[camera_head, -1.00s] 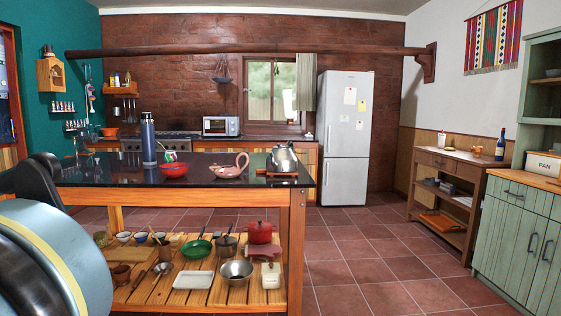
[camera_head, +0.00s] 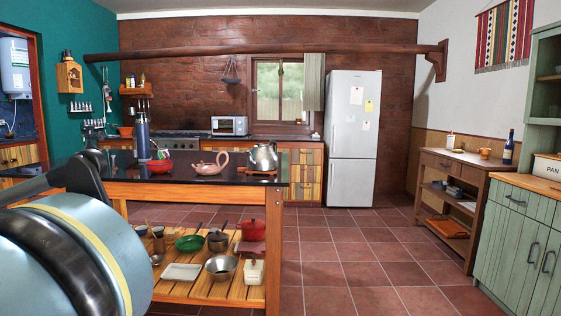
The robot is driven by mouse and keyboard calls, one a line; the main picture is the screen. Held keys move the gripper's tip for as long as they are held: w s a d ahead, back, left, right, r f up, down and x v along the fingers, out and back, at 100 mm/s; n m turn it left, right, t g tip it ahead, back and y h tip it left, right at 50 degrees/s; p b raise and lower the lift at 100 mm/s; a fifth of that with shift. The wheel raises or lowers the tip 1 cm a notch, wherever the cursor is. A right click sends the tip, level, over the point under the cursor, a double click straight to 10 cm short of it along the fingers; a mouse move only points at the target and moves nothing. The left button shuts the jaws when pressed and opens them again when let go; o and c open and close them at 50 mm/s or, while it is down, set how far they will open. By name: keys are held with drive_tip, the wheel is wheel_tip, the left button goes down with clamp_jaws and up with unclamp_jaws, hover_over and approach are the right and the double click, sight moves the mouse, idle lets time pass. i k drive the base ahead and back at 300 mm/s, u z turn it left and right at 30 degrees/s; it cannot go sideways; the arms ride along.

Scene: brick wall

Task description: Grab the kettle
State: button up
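A silver kettle (camera_head: 264,157) with a dark handle stands upright on a small wooden board (camera_head: 258,173) near the right end of the black-topped island (camera_head: 190,178). Beside it to the left is a pinkish clay teapot (camera_head: 212,164) with a looped handle. My arm's large pale-blue and black links fill the lower left of the view. My gripper is not in the view.
A red bowl (camera_head: 160,166) and a blue bottle (camera_head: 142,136) stand left on the island. Pots and pans fill its lower shelf (camera_head: 215,292). Open tiled floor (camera_head: 350,255) lies right of the island, before the fridge (camera_head: 352,140) and side table (camera_head: 440,166).

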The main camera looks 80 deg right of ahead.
sight(258, 159)
drive_tip(key=u, duration=0.05)
drive_tip(key=k, duration=2.2)
drive_tip(key=z, duration=2.3)
drive_tip(key=i, duration=1.1)
